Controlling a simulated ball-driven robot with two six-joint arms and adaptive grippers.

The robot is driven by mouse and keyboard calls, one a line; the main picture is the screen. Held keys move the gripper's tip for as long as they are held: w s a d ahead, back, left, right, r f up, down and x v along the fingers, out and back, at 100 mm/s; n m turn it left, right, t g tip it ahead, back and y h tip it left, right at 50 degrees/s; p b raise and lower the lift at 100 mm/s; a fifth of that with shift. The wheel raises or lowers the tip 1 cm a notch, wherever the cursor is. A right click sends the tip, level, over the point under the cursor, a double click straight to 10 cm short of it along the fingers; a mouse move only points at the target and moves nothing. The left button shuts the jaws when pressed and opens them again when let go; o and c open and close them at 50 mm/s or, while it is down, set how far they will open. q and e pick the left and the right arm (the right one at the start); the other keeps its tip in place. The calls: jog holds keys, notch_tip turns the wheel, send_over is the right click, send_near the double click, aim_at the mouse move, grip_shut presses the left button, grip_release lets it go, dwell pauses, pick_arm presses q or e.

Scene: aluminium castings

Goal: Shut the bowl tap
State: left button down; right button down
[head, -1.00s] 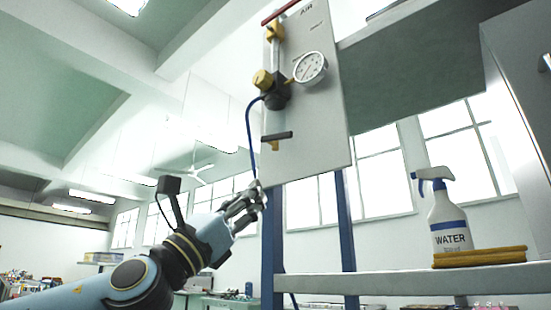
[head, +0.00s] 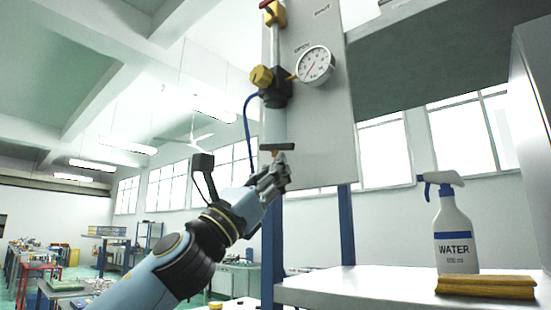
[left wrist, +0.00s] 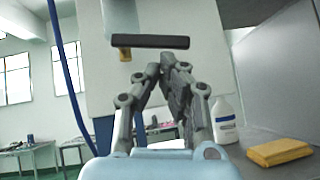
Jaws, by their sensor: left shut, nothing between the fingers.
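The bowl tap's dark bar handle (head: 278,146) lies level across the foot of the air unit, below the regulator body (head: 277,93). In the left wrist view the handle (left wrist: 150,42) lies crosswise just beyond my fingertips, with a brass part (left wrist: 124,54) below its left half. My left gripper (head: 280,162) is just below the handle, its fingers pointing up. Its fingertips (left wrist: 160,63) are together with nothing between them. I cannot tell whether they touch the handle. My right gripper is not in view.
The white panel (head: 325,125) carries a round gauge (head: 315,66) and a blue hose (head: 246,125) runs at its left. A shelf (head: 400,290) at right holds a water spray bottle (head: 453,235) and a yellow cloth (head: 486,286). Open room lies left of the panel.

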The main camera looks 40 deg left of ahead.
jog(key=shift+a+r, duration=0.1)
pick_arm(q)
jog(key=r+n+y+p, duration=0.1)
jog(key=d+r+n+y+p, duration=0.1)
jog(key=n+y+p, duration=0.1)
jog(key=shift+t, duration=0.4)
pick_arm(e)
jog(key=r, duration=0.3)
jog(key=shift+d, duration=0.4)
pick_arm(q)
jog(key=shift+f, duration=0.15)
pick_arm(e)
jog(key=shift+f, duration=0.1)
